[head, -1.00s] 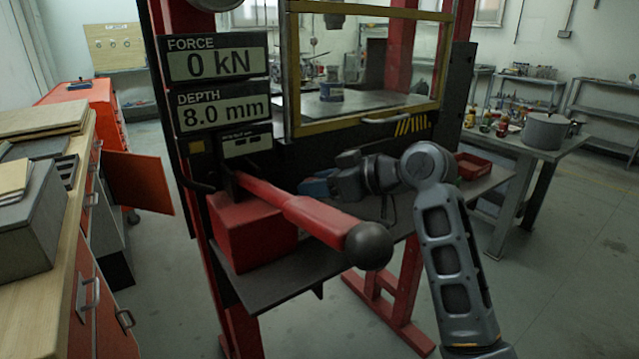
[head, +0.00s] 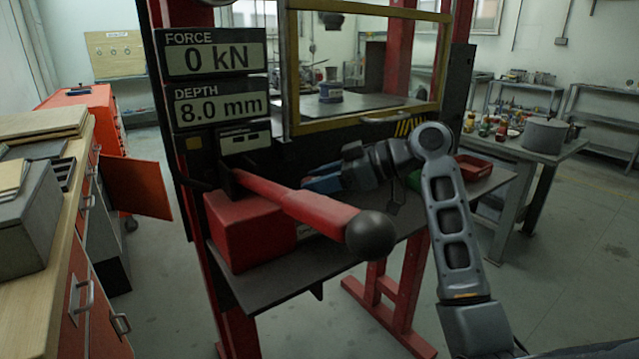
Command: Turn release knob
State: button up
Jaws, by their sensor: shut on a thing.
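A red press stands in the middle, with a red pump block (head: 250,235) on its dark shelf. A long red lever (head: 305,208) with a dark ball end (head: 370,235) reaches from the block toward me. My gripper (head: 312,182), with blue fingers, is behind the lever, close to the block's right upper side. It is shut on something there. The release knob cannot be made out; the lever and fingers cover that spot. The force display (head: 212,54) reads 0 kN and the depth display (head: 220,104) reads 8.0 mm.
A yellow-framed guard window (head: 365,125) is above my arm. A red tray (head: 475,165) lies on the shelf's right. A wooden bench (head: 75,200) is at the left, a table with a pot (head: 545,135) at the right. The floor at the right is clear.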

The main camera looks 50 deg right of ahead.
jog(key=o, duration=1.1)
jog(key=shift+c, duration=0.2)
jog(key=shift+s, duration=0.1)
jog(key=v, duration=0.7)
jog(key=shift+s+d+b, duration=0.2)
jog(key=shift+s+b, duration=0.05)
jog(key=shift+b, duration=0.2)
jog(key=shift+r, duration=0.15)
